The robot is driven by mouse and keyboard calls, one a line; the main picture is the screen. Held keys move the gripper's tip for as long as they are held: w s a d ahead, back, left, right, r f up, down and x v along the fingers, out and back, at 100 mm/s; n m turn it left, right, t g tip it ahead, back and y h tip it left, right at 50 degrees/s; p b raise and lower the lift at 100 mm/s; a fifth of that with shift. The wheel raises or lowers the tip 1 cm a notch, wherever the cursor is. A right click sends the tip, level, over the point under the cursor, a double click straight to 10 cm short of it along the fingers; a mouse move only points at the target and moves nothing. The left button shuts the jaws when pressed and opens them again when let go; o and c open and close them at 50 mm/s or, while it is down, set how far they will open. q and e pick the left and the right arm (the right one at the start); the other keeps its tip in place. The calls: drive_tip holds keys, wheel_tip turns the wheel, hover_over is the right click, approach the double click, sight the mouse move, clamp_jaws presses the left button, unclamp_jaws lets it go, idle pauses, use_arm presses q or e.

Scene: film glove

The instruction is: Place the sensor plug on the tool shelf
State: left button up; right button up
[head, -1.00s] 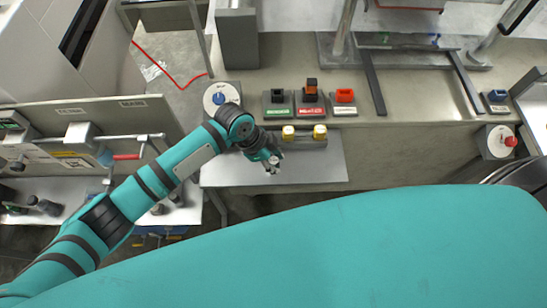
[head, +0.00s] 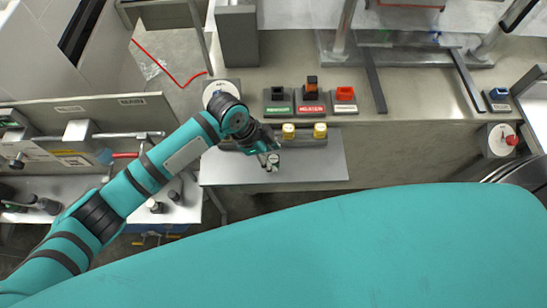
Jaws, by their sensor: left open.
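My left gripper (head: 268,159) is open, pointing down over the left part of a grey metal shelf (head: 310,172) that juts out below the counter. This looks like the tool shelf, though no label on it is readable. Small pale fingertips show; I see nothing clearly held between them. On the counter behind stand a green-labelled holder (head: 279,109), a red-labelled holder (head: 311,108) and a white-labelled holder (head: 345,108). The green label is too small to read surely, and I cannot tell which piece is the sensor plug. My right gripper is not in view.
Two yellow-topped knobs (head: 320,130) stand along the shelf's back edge, right of the gripper. A red button (head: 511,140) and small blue block (head: 498,94) are at right. The shelf's right part is clear.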

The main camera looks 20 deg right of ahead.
use_arm(q)
drive_tip(key=b+v, duration=0.1)
drive_tip(key=v, duration=0.8)
drive_tip(key=shift+a+r, duration=0.15)
drive_tip(key=shift+a, duration=0.05)
